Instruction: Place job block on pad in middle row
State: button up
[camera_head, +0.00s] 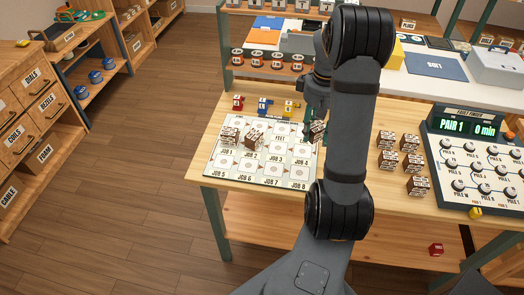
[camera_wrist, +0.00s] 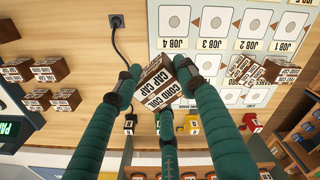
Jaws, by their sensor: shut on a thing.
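My gripper (camera_head: 312,118) has green fingers and is shut on a brown-and-white job block (camera_wrist: 165,80) with lettering like "CORD COIL CAP". The block also shows in the head view (camera_head: 318,131), at the right edge of the white mat (camera_head: 224,177), partly behind my arm. In the wrist view it is tilted between the fingertips, and its height above the surface is hard to tell. The mat carries rows of pads labelled JOB. Two similar blocks, a left one (camera_head: 229,136) and a right one (camera_head: 254,139), sit on its left part.
Several more blocks (camera_head: 388,141) stand on the table right of my arm, beside a dark console (camera_head: 470,165) with knobs and a green display. Small red (camera_head: 238,103), blue (camera_head: 263,106) and yellow (camera_head: 288,106) pieces stand behind the mat. The mat's lower pads look clear.

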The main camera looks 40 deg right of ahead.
jog(key=shift+w+a+f+n, duration=0.3)
jog(key=shift+w+a, duration=0.2)
jog(key=shift+a, duration=0.3)
jog(key=p, duration=0.2)
send_over(278, 148)
notch_tip(278, 148, down, 6)
jog(key=shift+f, duration=0.1)
notch_tip(278, 148, down, 3)
jog(key=shift+f+p, duration=0.1)
jog(key=shift+p, duration=0.3)
jog(key=shift+f, duration=0.45)
jog(key=shift+f, duration=0.25)
jog(key=o, duration=1.2)
jog(key=shift+r, duration=0.1)
